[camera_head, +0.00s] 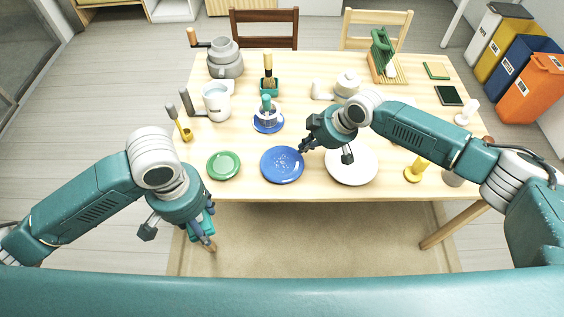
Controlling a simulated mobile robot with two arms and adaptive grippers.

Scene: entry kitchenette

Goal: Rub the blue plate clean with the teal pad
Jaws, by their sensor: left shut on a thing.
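The blue plate (283,172) lies near the front edge of the table, with whitish specks scattered over its middle. My left gripper (203,228) is in front of the table's front edge, low and left of the plate. It is shut on the teal pad (209,211), which is partly hidden by the gripper.
A green plate (223,166) lies left of the blue plate and a white plate (352,168) right of it. Behind is a small blue saucer (258,127) bearing a teal-topped item. A yellow object (414,172) stands at the right.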

